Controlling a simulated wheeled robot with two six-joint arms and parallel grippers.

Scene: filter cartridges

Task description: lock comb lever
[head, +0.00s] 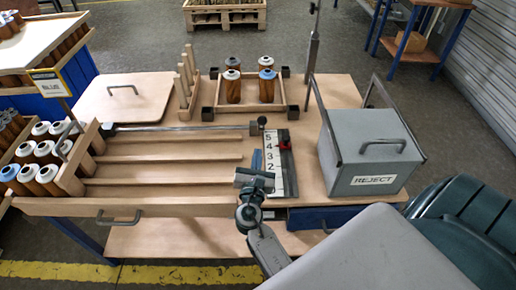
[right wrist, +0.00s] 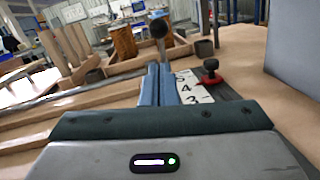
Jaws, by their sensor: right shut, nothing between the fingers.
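A metal bar (head: 185,128) runs along the back of the wooden lanes. A black ball knob (head: 262,120) is at its right end and appears to be the lever's handle. In the right wrist view the knob (right wrist: 158,28) stands on a short stem just beyond my fingertips. My right gripper (head: 257,153) is shut and empty, over the right end of the lanes beside the numbered scale. Its blue fingers (right wrist: 159,70) point toward the knob, with no contact clearly visible. My left gripper is out of view.
A numbered scale (head: 270,170) with a red slider (head: 284,144) lies right of my gripper. A grey REJECT box (head: 372,155) stands farther right. Brown cartridges (head: 45,172) fill a rack at left; several more stand in a wooden frame (head: 250,108) behind. The lanes (head: 170,170) are empty.

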